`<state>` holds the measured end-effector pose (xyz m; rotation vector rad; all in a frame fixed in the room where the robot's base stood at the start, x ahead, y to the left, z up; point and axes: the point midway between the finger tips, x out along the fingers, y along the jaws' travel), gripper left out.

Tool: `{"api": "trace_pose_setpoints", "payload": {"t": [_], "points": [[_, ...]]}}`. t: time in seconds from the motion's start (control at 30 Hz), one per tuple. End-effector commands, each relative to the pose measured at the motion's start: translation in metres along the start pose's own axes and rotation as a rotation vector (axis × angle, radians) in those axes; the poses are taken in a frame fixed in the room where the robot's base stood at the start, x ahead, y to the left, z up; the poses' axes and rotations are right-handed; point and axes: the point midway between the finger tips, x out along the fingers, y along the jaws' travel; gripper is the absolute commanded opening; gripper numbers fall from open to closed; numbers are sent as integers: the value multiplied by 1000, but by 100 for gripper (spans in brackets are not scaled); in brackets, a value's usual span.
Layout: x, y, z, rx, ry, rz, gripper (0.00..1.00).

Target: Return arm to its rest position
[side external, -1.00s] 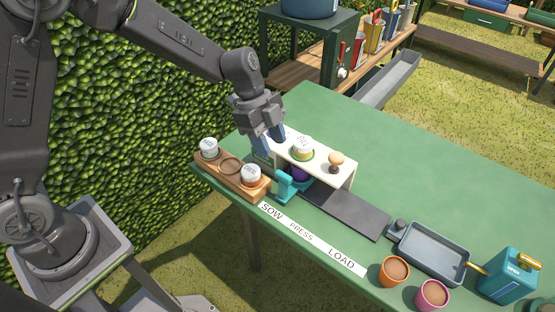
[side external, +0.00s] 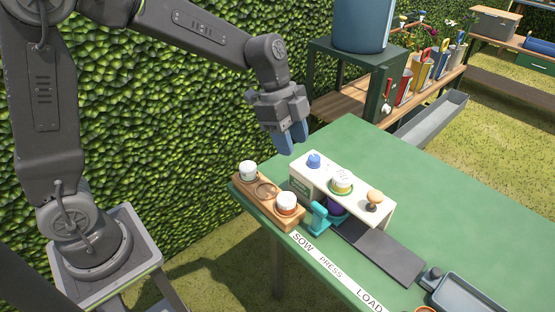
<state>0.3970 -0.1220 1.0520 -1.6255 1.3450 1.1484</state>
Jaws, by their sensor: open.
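My gripper (side external: 291,140) hangs in the air above the far left part of the green table (side external: 352,140), with its two blue fingers pointing down. It is open and I see nothing between the fingers. Below it to the right stands the white press stand (side external: 325,174). A blue knob (side external: 314,160), a small white-lidded jar (side external: 342,184) and a wooden knob (side external: 374,199) sit on its top. The gripper is clear of the stand.
A wooden tray (side external: 265,190) at the left edge holds two white-topped jars (side external: 248,171). A teal device (side external: 320,217) and a dark plate (side external: 380,252) lie in front of the stand. A leafy hedge (side external: 190,110) rises behind my arm.

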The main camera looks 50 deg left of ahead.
Motion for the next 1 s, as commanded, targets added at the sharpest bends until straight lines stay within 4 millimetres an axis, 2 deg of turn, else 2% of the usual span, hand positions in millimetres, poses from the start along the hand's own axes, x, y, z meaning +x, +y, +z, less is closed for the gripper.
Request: {"api": "trace_pose_setpoints", "payload": {"t": [0.03, 0.1, 0.3, 0.43, 0.6, 0.8, 1.0], "points": [[-17, 12, 2, -71, -11, -37, 44], [-37, 31, 8, -196, -29, -88, 44], [-78, 86, 29, -569, -39, -250, 44], [-94, 121, 46, -812, -8, -365, 44], [-101, 156, 66, -1074, 60, -490, 44], [-102, 175, 79, -1233, 118, -562, 44], [-101, 177, 80, -1257, 126, -570, 44]]}}
